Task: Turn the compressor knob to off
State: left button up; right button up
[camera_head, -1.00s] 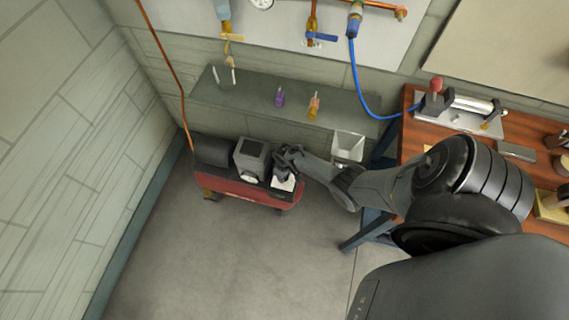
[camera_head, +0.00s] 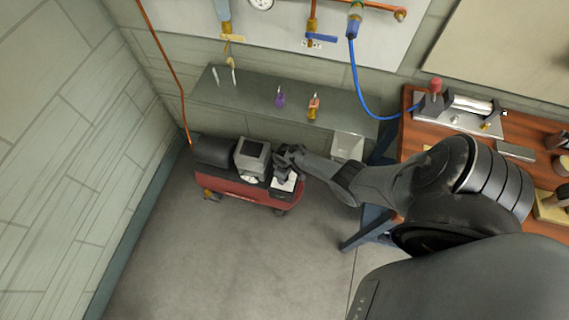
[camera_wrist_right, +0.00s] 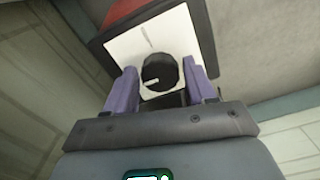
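The red compressor (camera_head: 235,188) stands on the floor against the back wall in the head view. Its knob (camera_wrist_right: 160,72) is round and black with a white mark, on a white panel (camera_wrist_right: 120,48) with a dark frame. The knob's white mark points left in the right wrist view, while a thin line is printed on the panel above the knob. My right gripper (camera_wrist_right: 160,66) is open, with one purple finger on each side of the knob and narrow gaps visible. In the head view my right gripper (camera_head: 284,160) covers the knob. My left gripper is not in view.
A grey box with a dark screen (camera_head: 252,155) sits on the compressor left of my right gripper. A grey shelf (camera_head: 330,122) runs behind it. A wooden workbench (camera_head: 415,110) stands to the right. The floor (camera_head: 240,260) in front is clear.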

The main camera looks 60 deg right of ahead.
jog(key=shift+o, duration=1)
notch_tip(320, 180, up, 11)
jog(key=p, duration=0.6)
jog(key=shift+p, duration=0.35)
